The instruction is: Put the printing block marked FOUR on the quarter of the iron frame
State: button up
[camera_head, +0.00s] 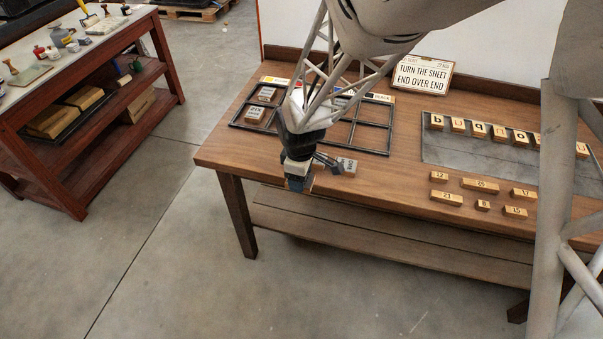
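The dark iron frame (361,150) lies on the wooden table and is split into compartments by bars. My arm hides part of the frame's middle. The labels are too small for me to find FOUR.
A sign (423,75) reading "TURN THE SHEET END OVER END" stands at the back. A grey tray (470,155) with lettered blocks lies at right, with several numbered wooden blocks (480,185) in front. A red-brown shelf bench (90,120) stands at left.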

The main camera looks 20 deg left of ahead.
jog(key=w+d+m, duration=0.2)
jog(key=w+m, duration=0.1)
jog(key=w, duration=0.2)
jog(key=w+d+m, duration=0.3)
jog(key=w, duration=0.2)
jog(key=w+d+m, duration=0.3)
jog(key=w, duration=0.2)
jog(key=shift+w+r, duration=0.1)
jog(key=shift+r, duration=0.05)
jog(key=w+d+m, duration=0.3)
jog(key=w, duration=0.1)
jog(key=w+d+m, duration=0.2)
jog(key=w+d, duration=0.2)
jog(key=w+d+m, duration=0.3)
jog(key=w+d, duration=0.1)
jog(key=shift+d+m, duration=0.15)
jog(key=shift+m, duration=0.15)
send_over(374, 115)
jog(key=shift+w+f, duration=0.15)
jog(key=shift+f, duration=0.6)
jog(key=shift+f, duration=1.75)
jog(key=shift+f, duration=0.15)
